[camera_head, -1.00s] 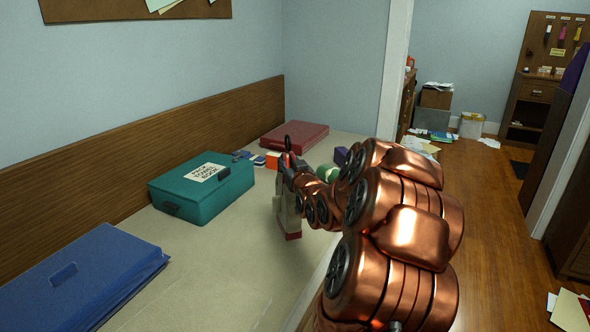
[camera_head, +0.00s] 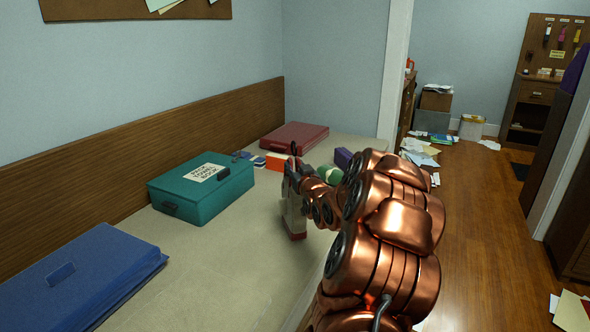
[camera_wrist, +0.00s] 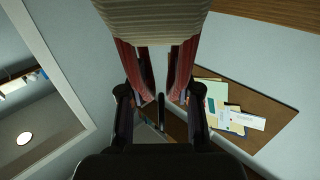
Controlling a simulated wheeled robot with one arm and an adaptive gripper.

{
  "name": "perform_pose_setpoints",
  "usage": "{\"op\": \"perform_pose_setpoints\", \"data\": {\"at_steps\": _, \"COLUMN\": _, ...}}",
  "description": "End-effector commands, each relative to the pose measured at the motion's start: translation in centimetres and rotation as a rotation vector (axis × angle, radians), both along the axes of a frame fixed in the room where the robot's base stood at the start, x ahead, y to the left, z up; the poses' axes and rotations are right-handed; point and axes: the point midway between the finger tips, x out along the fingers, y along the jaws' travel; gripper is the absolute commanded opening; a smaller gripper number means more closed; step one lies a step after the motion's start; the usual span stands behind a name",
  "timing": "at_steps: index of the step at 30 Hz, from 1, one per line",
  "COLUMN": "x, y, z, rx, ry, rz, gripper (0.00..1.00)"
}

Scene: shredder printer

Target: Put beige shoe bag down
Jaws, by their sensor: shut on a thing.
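The beige shoe bag (camera_head: 294,213), with a red lower edge, hangs upright under my gripper (camera_head: 292,172) in the head view. My gripper is shut on it. The bag is over the beige top of the bed-like surface (camera_head: 232,262); I cannot tell whether its bottom touches it. In the wrist view, the bag (camera_wrist: 150,22) shows as a ribbed beige part with red straps running down to my gripper (camera_wrist: 163,98). My copper arm hides part of the surface to the right.
A teal case (camera_head: 205,190) with a label lies left of the bag, and a blue case (camera_head: 82,280) lies nearer. A red case (camera_head: 295,137), an orange box (camera_head: 277,162) and a purple item (camera_head: 343,157) are farther back. Bare surface lies between the bag and the cases.

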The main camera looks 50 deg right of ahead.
Motion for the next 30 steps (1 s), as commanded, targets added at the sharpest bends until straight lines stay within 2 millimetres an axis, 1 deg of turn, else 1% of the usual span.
{"op": "perform_pose_setpoints", "data": {"at_steps": 6, "x": 0.0, "y": 0.0, "z": -0.3, "rx": -0.001, "ry": -0.002, "rz": -0.001, "gripper": 0.0}}
{"op": "perform_pose_setpoints", "data": {"at_steps": 7, "x": 0.0, "y": 0.0, "z": -0.2, "rx": -0.001, "ry": -0.002, "rz": -0.001, "gripper": 0.36}}
{"op": "perform_pose_setpoints", "data": {"at_steps": 13, "x": 0.0, "y": 0.0, "z": -0.2, "rx": 0.0, "ry": -0.001, "rz": 0.0, "gripper": 0.57}}
{"op": "perform_pose_setpoints", "data": {"at_steps": 14, "x": 0.0, "y": 0.0, "z": -0.2, "rx": 0.0, "ry": -0.001, "rz": 0.0, "gripper": 0.58}}
{"op": "perform_pose_setpoints", "data": {"at_steps": 21, "x": 0.0, "y": 0.0, "z": -0.2, "rx": 0.0, "ry": -0.001, "rz": 0.0, "gripper": 0.58}}
{"op": "perform_pose_setpoints", "data": {"at_steps": 25, "x": -0.1, "y": 0.0, "z": 0.2, "rx": -0.001, "ry": 0.0, "rz": 0.0, "gripper": 0.58}}
{"op": "perform_pose_setpoints", "data": {"at_steps": 30, "x": -1.4, "y": 0.6, "z": 0.4, "rx": -0.003, "ry": -0.004, "rz": -0.002, "gripper": 0.58}}
